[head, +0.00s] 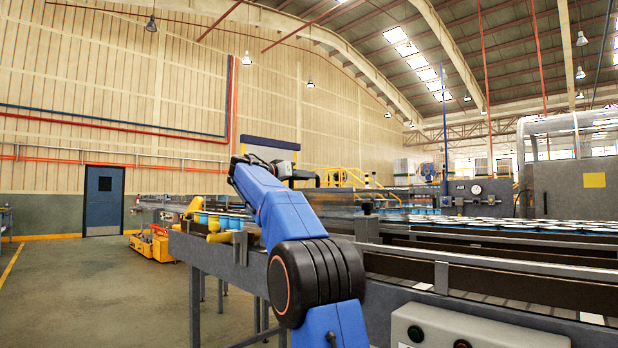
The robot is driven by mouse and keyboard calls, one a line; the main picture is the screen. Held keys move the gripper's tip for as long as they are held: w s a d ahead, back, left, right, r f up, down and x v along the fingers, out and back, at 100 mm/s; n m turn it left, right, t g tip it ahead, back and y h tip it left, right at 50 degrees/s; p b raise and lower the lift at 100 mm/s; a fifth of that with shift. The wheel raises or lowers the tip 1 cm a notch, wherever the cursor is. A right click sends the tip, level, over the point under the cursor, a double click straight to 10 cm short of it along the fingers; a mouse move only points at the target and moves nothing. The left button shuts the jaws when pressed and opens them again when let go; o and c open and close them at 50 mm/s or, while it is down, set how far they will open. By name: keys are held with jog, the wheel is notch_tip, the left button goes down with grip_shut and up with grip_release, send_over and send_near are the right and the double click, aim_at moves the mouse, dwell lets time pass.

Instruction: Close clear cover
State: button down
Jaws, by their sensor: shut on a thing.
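The clear cover (335,201) is a see-through, grey-tinted panel over the conveyor, just right of my blue arm in the head view. Its left part is hidden behind the arm, and its exact tilt is hard to tell. My gripper (312,178) is a small dark shape beyond the arm's bend, at the cover's upper edge. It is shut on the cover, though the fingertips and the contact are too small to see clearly.
The conveyor rail (480,262) runs across the front right. Blue cans (228,222) stand on the line at left, beside yellow parts (218,238). A control box (470,328) with buttons is at the bottom right. Open floor (80,290) lies at left.

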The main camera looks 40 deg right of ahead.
jog(key=shift+w, duration=0.2)
jog(key=c, duration=1.7)
grip_release()
jog(key=shift+a, duration=0.1)
jog(key=a, duration=0.5)
jog(key=s+a, duration=0.1)
jog(key=a, duration=1.1)
jog(key=shift+s+a, duration=0.15)
jog(key=shift+s, duration=0.05)
